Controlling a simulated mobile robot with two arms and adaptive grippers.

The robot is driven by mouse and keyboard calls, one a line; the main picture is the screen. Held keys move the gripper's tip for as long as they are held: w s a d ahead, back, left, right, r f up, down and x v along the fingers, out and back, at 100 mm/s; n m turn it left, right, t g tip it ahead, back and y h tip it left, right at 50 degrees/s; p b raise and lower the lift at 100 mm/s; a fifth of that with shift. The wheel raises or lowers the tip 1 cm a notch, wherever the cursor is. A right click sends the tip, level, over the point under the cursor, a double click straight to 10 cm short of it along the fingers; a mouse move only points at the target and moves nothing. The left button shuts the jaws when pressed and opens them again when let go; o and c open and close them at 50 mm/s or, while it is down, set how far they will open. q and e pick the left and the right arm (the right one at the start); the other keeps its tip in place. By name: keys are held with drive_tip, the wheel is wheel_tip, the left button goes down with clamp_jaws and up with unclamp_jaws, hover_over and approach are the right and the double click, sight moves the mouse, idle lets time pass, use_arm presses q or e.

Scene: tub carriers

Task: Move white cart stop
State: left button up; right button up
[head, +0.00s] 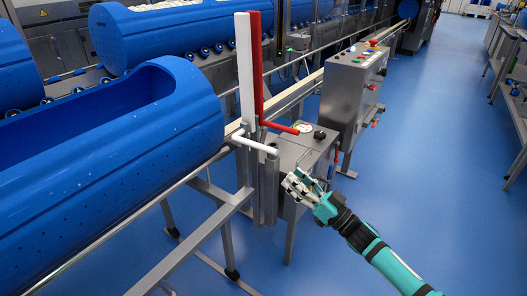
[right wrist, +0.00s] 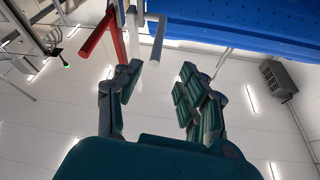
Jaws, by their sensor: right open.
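The white cart stop (head: 245,75) stands upright at the end of the blue tub, with a white handle (head: 256,144) sticking out to the right. A red stop (head: 257,65) stands right beside it, with its own red handle (head: 280,127). My right gripper (head: 297,184) is open and empty, below and to the right of the white handle, apart from it. In the right wrist view, the white handle (right wrist: 158,42) and the red handle (right wrist: 96,32) lie beyond the open fingers (right wrist: 155,85). My left gripper is not in view.
A large perforated blue tub (head: 110,165) lies on the rail at left, with more tubs behind. A grey control box (head: 312,150) and a taller button console (head: 350,90) stand close to my right gripper.

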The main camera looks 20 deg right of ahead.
sight(264, 146)
drive_tip(key=x, duration=1.1)
drive_tip(key=shift+w+b, duration=0.35)
drive_tip(key=shift+w+a+r, duration=0.2)
drive_tip(key=shift+w+a, duration=0.05)
drive_tip(key=shift+w, duration=0.1)
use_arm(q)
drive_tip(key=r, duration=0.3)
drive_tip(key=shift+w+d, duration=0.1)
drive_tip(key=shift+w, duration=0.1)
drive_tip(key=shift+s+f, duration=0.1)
use_arm(e)
drive_tip(key=shift+c, duration=0.9)
clamp_jaws()
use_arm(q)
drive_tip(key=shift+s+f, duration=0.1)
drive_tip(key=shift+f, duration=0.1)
